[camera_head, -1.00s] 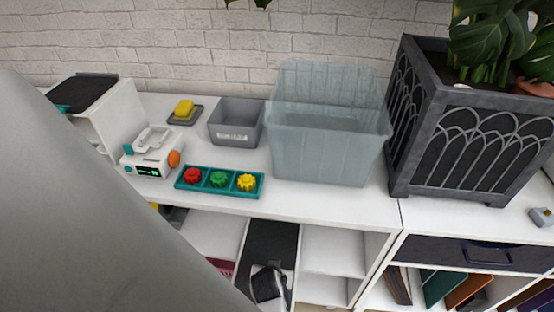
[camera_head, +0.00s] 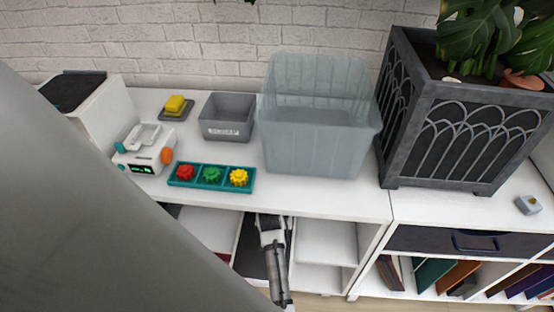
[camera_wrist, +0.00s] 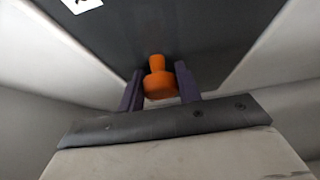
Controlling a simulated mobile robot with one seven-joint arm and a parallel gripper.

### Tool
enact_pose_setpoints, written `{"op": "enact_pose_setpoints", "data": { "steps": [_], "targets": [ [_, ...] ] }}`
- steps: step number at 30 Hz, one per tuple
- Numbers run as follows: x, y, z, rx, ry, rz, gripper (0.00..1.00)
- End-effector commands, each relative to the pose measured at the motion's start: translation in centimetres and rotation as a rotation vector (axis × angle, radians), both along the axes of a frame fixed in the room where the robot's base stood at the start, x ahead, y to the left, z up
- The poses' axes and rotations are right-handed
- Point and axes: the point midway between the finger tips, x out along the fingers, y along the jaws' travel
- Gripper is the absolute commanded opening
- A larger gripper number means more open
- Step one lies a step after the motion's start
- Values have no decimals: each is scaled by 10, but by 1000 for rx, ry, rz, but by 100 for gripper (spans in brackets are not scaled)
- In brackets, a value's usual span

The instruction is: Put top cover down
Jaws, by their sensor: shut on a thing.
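In the wrist view my gripper (camera_wrist: 160,88) is shut on an orange knob-shaped piece (camera_wrist: 158,85), narrow at its far end and wider near the purple fingers. I cannot tell whether this piece is the top cover or part of it. A dark flat panel (camera_wrist: 185,30) lies beyond it between pale walls. In the head view my wrist is at the front of a lower shelf compartment with a dark panel (camera_head: 249,250). The shelf top hides my fingers and the orange piece there.
The compartment at right (camera_head: 325,240) looks empty.

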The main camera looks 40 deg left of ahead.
Motion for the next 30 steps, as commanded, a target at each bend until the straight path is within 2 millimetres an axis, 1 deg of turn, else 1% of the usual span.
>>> {"op": "enact_pose_setpoints", "data": {
  "steps": [1, 6, 10, 20, 21, 24, 26, 30],
  "targets": [
    [7, 5, 3, 5, -2, -1, 1],
    [30, 20, 3, 4, -1, -1, 1],
    [29, 18, -12, 0, 1, 1, 1],
    [29, 18, -15, 2, -1, 0, 1],
    [29, 18, -17, 0, 0, -1, 35],
    [29, 18, -16, 1, 0, 1, 48],
    [29, 18, -16, 1, 0, 1, 55],
    [29, 18, -16, 1, 0, 1, 55]
  ]
}}
